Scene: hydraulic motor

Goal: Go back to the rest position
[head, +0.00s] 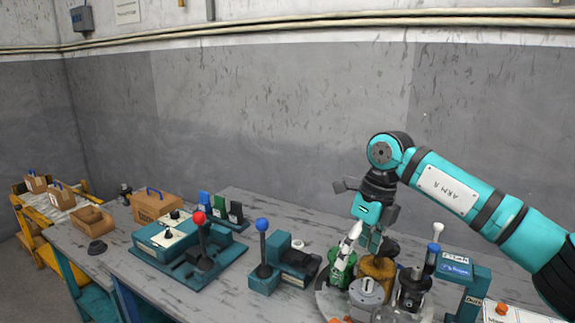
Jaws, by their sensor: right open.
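My right arm (450,185), teal with black joints and the label "ARM R", comes in from the right. My right gripper (357,252) points down over a cluster of parts on the right of the workbench (190,297). It is open, with its fingers close to a green part (338,272) and a brown-gold cylinder (378,268). I cannot tell whether the fingers touch either one. The fingers partly cover these parts. My left gripper is not in view.
A red-knobbed lever unit (200,222) and a blue-knobbed lever (262,228) stand on the bench. Grey metal parts (412,285) and a teal stand (462,268) crowd the right. Cardboard boxes (155,207) are at the left. The wall (270,120) rises behind; the space above the bench's left is free.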

